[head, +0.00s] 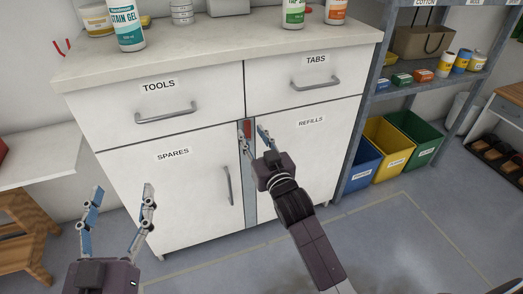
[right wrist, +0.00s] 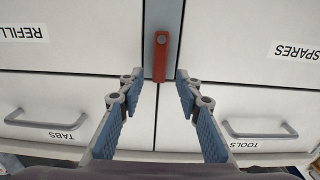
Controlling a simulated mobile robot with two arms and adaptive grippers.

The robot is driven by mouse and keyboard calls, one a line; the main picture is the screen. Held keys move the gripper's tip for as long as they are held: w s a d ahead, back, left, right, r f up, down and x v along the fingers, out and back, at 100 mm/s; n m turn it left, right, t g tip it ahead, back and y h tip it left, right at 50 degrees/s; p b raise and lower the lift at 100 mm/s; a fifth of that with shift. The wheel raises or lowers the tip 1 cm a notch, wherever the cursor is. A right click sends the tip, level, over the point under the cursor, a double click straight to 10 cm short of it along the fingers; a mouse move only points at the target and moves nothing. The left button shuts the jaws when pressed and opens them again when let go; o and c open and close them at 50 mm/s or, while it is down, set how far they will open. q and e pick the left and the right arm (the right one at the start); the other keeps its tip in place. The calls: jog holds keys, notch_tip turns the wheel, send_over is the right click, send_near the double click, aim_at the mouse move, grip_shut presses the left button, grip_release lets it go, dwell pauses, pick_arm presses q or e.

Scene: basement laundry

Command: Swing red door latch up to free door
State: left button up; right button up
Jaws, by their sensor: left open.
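The red latch (head: 247,128) sits at the top of the grey-blue strip between the SPARES door (head: 170,190) and the REFILLS door (head: 312,165). In the right wrist view, which is upside down, the latch (right wrist: 161,62) has a round pivot at its lower real end. Its bar points straight up towards the drawers. My right gripper (head: 252,131) is open in front of the latch, its fingers on either side and apart from it. Its fingertips also show in the right wrist view (right wrist: 155,78). My left gripper (head: 120,190) is open and empty, low at the left.
The TOOLS drawer (head: 158,105) and TABS drawer (head: 315,78) are shut above the doors. Bottles stand on the countertop (head: 215,40). A shelf with coloured bins (head: 385,148) stands at right, a wooden stool (head: 25,235) at left. Floor in front is clear.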

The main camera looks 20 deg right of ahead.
jog(key=s, duration=0.9)
jog(key=shift+s+d, duration=0.15)
jog(key=shift+s, duration=0.15)
